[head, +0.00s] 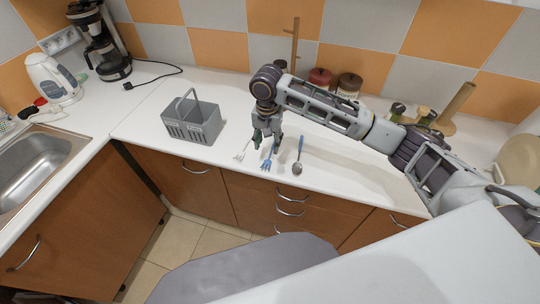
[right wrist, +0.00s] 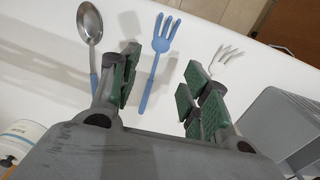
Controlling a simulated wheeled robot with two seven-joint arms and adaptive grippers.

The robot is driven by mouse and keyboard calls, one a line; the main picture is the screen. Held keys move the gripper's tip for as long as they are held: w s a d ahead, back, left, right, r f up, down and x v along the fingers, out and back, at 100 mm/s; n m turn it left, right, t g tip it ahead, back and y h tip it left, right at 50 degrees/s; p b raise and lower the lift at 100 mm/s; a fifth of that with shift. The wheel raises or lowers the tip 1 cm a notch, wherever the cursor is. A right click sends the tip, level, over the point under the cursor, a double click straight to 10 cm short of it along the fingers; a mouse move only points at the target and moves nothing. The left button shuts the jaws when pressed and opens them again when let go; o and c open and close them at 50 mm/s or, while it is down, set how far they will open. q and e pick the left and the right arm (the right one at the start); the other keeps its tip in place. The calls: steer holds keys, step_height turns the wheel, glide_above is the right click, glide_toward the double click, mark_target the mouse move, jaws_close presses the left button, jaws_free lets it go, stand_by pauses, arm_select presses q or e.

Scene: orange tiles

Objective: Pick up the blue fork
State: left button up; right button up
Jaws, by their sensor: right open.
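The blue fork (head: 267,160) lies on the white counter near its front edge, with its tines toward the edge. In the right wrist view the blue fork (right wrist: 158,58) lies between the two green-padded fingers. My right gripper (head: 267,143) is open and empty above the fork's handle end; it also shows in the right wrist view (right wrist: 158,85). The fingers partly hide the handle in the head view. I cannot tell the exact height of the fingers above the counter. My left gripper is not in view.
A spoon with a blue handle (head: 299,157) lies right of the fork, and a white fork (head: 241,150) lies left of it. A grey basket (head: 192,122) stands further left. Jars (head: 349,84) stand at the back wall. The counter between basket and sink is clear.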

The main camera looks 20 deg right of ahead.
mark_target(268, 159)
steer(key=shift+f, duration=0.85)
steer(key=shift+s+f+p, duration=0.15)
steer(key=shift+f+p, duration=0.05)
steer(key=shift+f, duration=1.1)
steer(key=shift+s+f+p, duration=0.15)
steer(key=shift+f, duration=1.15)
jaws_close()
steer(key=shift+r, duration=0.15)
step_height(268, 159, up, 10)
